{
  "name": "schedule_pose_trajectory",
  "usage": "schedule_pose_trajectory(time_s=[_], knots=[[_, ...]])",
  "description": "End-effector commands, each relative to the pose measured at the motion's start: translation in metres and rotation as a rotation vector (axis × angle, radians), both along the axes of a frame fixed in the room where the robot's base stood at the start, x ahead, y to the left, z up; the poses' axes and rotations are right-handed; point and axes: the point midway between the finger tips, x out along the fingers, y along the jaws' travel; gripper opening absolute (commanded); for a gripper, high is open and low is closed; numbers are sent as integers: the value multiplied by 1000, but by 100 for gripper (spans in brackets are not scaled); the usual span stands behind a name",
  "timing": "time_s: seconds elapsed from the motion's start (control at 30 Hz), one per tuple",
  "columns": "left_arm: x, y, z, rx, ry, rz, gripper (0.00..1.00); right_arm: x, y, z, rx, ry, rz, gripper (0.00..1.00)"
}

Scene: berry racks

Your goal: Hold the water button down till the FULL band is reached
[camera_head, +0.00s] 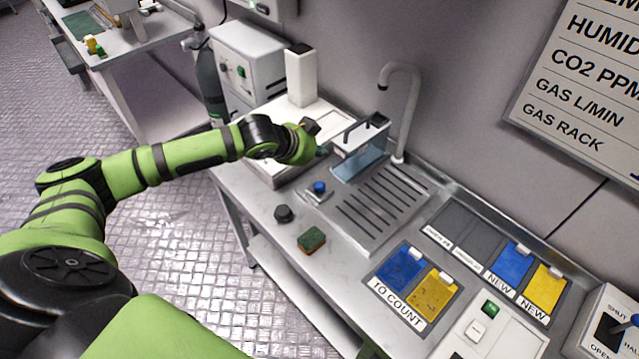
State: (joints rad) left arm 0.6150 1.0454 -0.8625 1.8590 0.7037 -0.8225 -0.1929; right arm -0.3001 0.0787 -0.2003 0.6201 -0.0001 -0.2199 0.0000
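The blue water button (319,187) sits on a small plate at the left edge of the sink's ribbed drainboard (385,205). My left gripper (311,127) is at the end of the green arm, above and behind the button, left of the tank and apart from the button. Its fingers are too small and turned away to show their opening. My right gripper is out of view.
A dark knob (283,214) and a green-brown sponge (311,240) lie on the counter's front. A white device (301,75) stands behind my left gripper. Blue and yellow cards (430,296) lie at right in labelled slots. The wall is close behind the tap.

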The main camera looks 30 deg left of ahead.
Motion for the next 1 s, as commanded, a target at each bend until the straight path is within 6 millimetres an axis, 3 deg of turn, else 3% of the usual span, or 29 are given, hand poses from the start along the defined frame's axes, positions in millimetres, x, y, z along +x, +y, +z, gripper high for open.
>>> schedule_pose_trajectory(time_s=[0.27,0.63,1.0], knots=[[0,0,-24,-1,0,-1,0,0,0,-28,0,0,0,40],[0,0,-69,1,-1,0,0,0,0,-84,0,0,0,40],[0,0,-87,0,0,0,0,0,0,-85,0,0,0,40]])
